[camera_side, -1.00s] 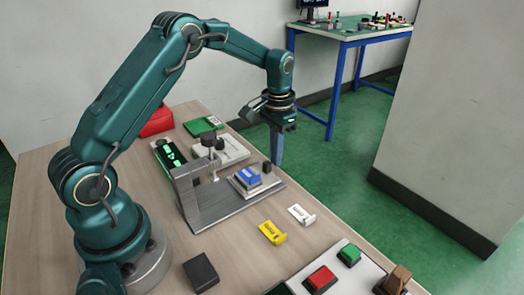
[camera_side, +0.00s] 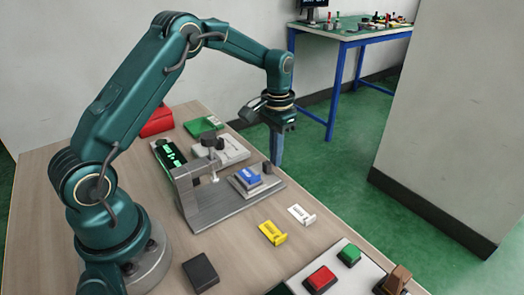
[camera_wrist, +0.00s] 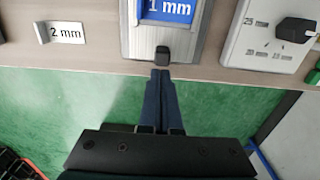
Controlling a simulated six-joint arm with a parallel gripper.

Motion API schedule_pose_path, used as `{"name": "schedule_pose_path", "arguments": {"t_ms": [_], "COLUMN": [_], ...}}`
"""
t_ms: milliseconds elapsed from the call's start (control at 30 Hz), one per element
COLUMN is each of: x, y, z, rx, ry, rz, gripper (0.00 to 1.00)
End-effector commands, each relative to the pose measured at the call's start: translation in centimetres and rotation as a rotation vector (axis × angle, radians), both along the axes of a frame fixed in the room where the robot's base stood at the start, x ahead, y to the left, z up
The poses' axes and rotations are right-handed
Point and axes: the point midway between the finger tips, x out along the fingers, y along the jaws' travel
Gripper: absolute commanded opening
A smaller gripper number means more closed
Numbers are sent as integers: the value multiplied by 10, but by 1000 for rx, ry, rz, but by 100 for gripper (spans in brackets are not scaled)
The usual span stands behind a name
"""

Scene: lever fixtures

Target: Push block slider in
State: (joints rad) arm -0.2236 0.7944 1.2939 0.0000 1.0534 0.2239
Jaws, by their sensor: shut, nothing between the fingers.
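The block slider is a grey metal fixture (camera_side: 215,205) with a blue block (camera_side: 248,175) on its right part and a small black knob (camera_side: 267,168) at its outer end. In the wrist view the blue block (camera_wrist: 168,10) is marked "1 mm", and the black knob (camera_wrist: 162,53) stands at the near edge of the slide. My gripper (camera_side: 277,163) is shut and empty, pointing down beside the knob, just past the table edge. In the wrist view its fingertips (camera_wrist: 160,73) are lined up with the knob and very close to it; I cannot tell whether they touch.
A yellow tag (camera_side: 272,233) and a white tag (camera_side: 301,214) lie on the table in front of the fixture. A white gauge plate (camera_side: 232,150) and a green tray (camera_side: 203,125) are behind it. Red (camera_side: 320,278) and green (camera_side: 349,254) buttons are at the front right.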

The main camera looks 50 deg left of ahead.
Motion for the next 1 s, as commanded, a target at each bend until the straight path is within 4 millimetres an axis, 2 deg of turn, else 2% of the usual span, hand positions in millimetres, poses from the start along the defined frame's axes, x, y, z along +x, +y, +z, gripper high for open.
{"name": "schedule_pose_path", "arguments": {"t_ms": [1000], "x": [-39], "y": [0], "z": [0], "rx": [0], "ry": [0], "rz": [0], "gripper": [0]}}
